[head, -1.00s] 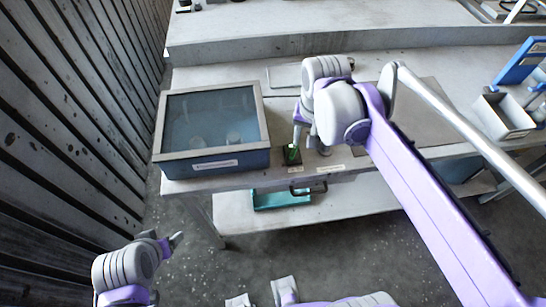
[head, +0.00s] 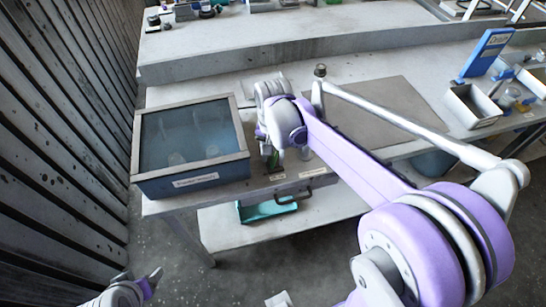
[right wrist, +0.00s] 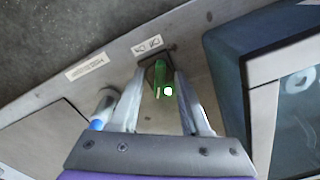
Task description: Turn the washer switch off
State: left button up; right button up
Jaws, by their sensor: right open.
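The washer (head: 192,183) is a blue box with a glass lid at the left end of the bench in the head view. It fills the right side of the right wrist view (right wrist: 262,115). The green washer switch (right wrist: 159,75) sits on a dark plate on the bench's front strip, beside the washer. A sliver of green switch (head: 274,160) shows in the head view. My right gripper (right wrist: 157,82) is open, with its fingers on either side of the switch; contact cannot be told. My left gripper (head: 141,277) is low at the left, fingers apart, away from the bench.
A knob with a blue end (right wrist: 99,118) stands close beside my right fingers. A teal tray (head: 267,210) lies on the lower shelf. A grey mat (head: 385,110) covers the middle bench. A metal bin (head: 470,106) and blue stand (head: 486,54) are at right.

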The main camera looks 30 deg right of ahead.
jog(key=shift+f, duration=0.35)
grip_shut()
dwell(0.4)
jog(key=n, duration=0.5)
jog(key=shift+s+d+n, duration=0.15)
jog(key=shift+d+n, duration=0.1)
jog(key=shift+n, duration=0.15)
jog(key=n, duration=0.5)
jog(key=shift+d+n+b, duration=0.25)
jog(key=shift+n+b, duration=0.1)
jog(key=shift+n, duration=0.05)
